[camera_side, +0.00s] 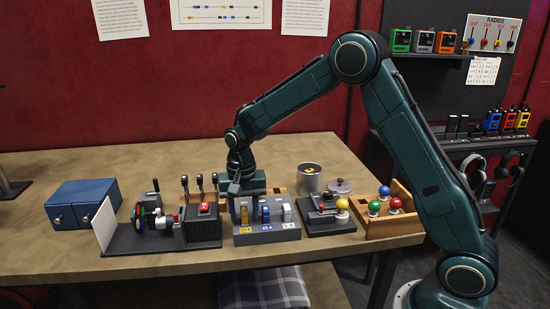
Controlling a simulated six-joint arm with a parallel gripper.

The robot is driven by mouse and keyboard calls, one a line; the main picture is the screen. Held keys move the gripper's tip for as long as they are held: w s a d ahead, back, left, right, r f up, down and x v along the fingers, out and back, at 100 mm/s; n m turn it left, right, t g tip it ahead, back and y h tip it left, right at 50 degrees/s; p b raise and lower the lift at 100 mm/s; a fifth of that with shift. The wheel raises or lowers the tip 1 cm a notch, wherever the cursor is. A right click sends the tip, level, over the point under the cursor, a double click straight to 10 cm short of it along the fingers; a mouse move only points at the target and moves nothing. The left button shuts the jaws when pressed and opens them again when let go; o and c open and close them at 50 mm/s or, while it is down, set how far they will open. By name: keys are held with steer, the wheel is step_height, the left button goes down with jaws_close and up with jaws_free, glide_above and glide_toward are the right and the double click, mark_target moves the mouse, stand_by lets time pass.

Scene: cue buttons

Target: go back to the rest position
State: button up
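My gripper (241,203) points down over the back left of a grey switch box (267,232). The box carries upright switches in yellow, blue and white, with coloured labels on its front. My gripper's fingers are small and dark here, and I cannot tell whether they are apart or closed, or whether they touch the box. No held object shows. My arm rises from the lower right and bends over the table.
Left of the box stand a red-button device (205,225), a wheel device with a white panel (106,224) and a blue cabinet (84,203). Right are a joystick panel (325,218), a metal pot (309,178) and a wooden ball tray (398,222). The table's back left is clear.

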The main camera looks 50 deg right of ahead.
steer(key=shift+o, duration=0.8)
steer(key=shift+r, duration=0.15)
steer(key=shift+r, duration=3.4)
